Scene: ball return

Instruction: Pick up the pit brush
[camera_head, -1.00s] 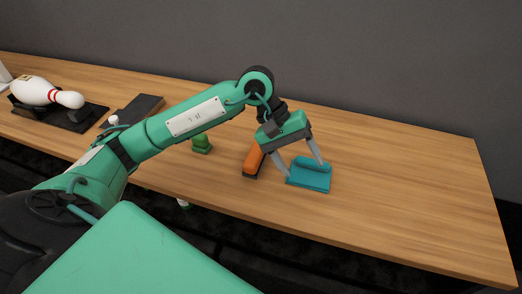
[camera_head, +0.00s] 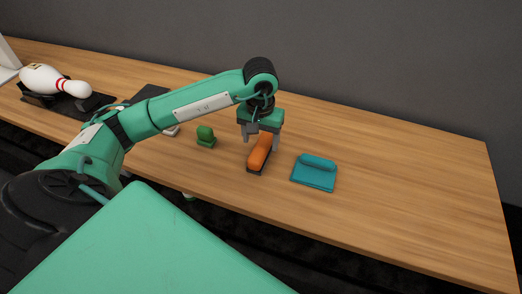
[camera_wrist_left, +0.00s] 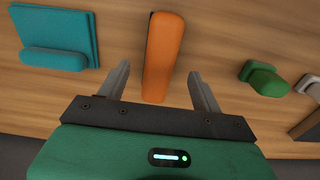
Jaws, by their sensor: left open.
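The brush, an orange block-like handle (camera_head: 260,152) over a dark base, lies on the wooden table near the middle of the head view. My left gripper (camera_head: 259,141) is open above the far end of the brush, one finger to each side. In the left wrist view the orange brush (camera_wrist_left: 161,55) lies between the two spread fingers of my left gripper (camera_wrist_left: 160,72), with gaps on both sides. The bristles are not clearly visible. My right gripper is not in view.
A teal pad with a raised grip (camera_head: 315,172) lies right of the brush. A green knobbed piece (camera_head: 206,137) stands to its left. A bowling pin (camera_head: 56,80) rests on a dark stand at the far left. The table's right side is clear.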

